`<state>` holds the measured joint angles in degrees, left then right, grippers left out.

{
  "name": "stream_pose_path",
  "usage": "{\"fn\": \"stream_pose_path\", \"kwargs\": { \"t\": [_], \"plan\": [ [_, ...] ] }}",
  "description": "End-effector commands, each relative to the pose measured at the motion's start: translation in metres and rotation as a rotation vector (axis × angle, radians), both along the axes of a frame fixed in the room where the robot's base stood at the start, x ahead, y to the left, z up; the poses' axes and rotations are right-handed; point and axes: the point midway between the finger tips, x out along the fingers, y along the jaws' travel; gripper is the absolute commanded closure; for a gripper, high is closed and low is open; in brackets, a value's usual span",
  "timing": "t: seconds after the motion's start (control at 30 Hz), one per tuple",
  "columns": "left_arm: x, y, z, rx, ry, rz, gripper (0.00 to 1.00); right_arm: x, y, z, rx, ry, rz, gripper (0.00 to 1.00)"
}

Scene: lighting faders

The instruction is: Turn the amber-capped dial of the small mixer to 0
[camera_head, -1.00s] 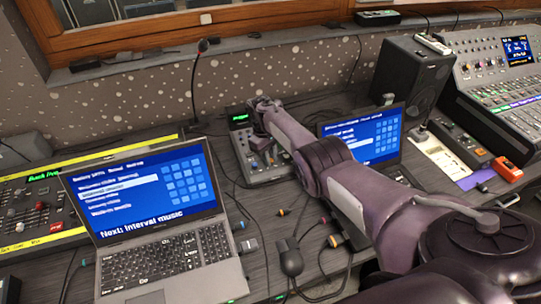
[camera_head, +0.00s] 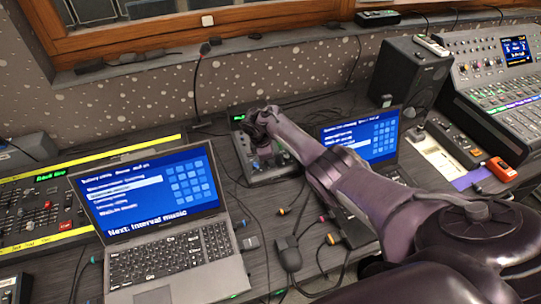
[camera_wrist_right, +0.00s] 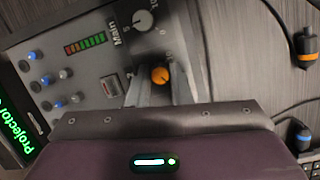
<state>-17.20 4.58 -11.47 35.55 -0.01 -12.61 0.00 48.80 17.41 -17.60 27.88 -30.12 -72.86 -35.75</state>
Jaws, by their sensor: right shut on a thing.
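The small mixer (camera_head: 241,158) stands at the back of the desk. In the right wrist view its grey panel (camera_wrist_right: 93,29) shows a "Main" scale, a level meter and rows of small blue and white knobs. The amber-capped dial (camera_wrist_right: 160,75) sits between the two fingers of my right gripper (camera_wrist_right: 159,84), which is shut on it. In the head view my right gripper (camera_head: 258,130) is over the mixer and hides the dial. The dial's pointer and its exact reading cannot be made out. My left gripper is not in view.
A large laptop (camera_head: 180,262) stands at left front, a smaller laptop (camera_head: 362,140) right of the mixer. A black speaker (camera_head: 412,80) and a big console (camera_head: 500,85) are at right. Cables and a dark mouse-like thing (camera_head: 289,255) lie in front.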

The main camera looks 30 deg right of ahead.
Motion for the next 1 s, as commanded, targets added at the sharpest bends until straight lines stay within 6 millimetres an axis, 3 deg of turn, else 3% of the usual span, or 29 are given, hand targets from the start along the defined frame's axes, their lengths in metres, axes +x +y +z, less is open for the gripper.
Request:
{"fn": "stream_pose_path", "kwargs": {
  "t": [0.4,0.97,1.0],
  "plan": [
    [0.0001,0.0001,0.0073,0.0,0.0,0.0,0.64,-0.0015,0.0003,-0.0008,-0.02,0.007,0.189,1.0],
    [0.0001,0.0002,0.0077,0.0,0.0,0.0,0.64,-0.0015,0.0002,-0.0011,-0.023,0.007,0.215,1.0],
    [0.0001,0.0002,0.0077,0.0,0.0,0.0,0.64,-0.0015,0.0002,-0.0011,-0.023,0.007,0.215,0.76]
  ]
}}
